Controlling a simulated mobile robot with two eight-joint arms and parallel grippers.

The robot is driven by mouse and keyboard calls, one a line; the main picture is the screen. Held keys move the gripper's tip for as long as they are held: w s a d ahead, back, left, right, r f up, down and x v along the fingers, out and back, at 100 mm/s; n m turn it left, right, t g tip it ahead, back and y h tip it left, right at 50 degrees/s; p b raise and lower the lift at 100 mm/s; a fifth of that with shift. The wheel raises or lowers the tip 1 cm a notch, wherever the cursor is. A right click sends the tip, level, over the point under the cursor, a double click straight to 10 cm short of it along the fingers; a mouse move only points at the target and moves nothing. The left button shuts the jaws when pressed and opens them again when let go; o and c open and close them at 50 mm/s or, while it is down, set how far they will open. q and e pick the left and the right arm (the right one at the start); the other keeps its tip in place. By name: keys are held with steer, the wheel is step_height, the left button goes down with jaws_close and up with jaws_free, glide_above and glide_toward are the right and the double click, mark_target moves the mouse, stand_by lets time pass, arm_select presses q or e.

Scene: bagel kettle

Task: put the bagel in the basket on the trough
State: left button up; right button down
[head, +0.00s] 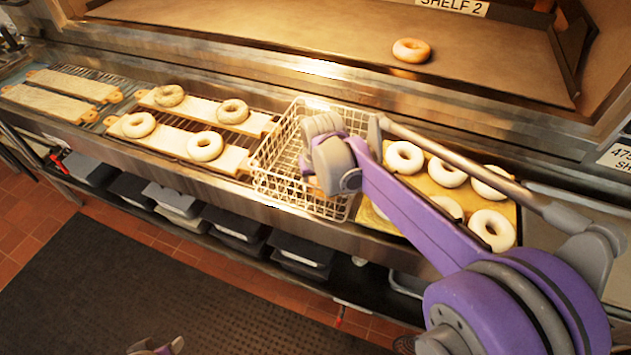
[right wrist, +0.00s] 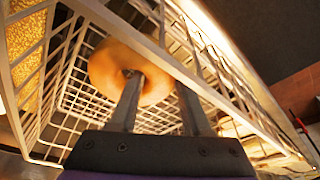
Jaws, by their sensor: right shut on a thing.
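The white wire basket (head: 272,172) sits on the trough between the boards and the bagel tray. My right gripper (right wrist: 158,82) reaches down into it from above. It is shut on a golden-brown bagel (right wrist: 105,68), with one finger through the hole and the other outside the ring. The bagel is within the basket walls in the right wrist view; whether it touches the basket floor I cannot tell. In the head view my right wrist hides the fingers and most of the bagel. A small grey and purple part of mine shows at the bottom edge; no left fingers are visible.
Several pale bagels (head: 404,157) lie on a yellowish tray (head: 425,186) right of the basket. Boards (head: 168,139) with bagels lie to its left, with empty boards farther left. One browned bagel (head: 411,50) lies on the oven shelf (head: 300,30) behind.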

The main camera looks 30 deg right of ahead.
steer(key=shift+c, duration=1.8)
jaws_free()
steer(key=shift+f, duration=0.1)
steer(key=shift+r, duration=0.25)
steer(key=p+v, duration=0.1)
steer(key=v, duration=1.1)
steer(key=shift+s+f, duration=0.1)
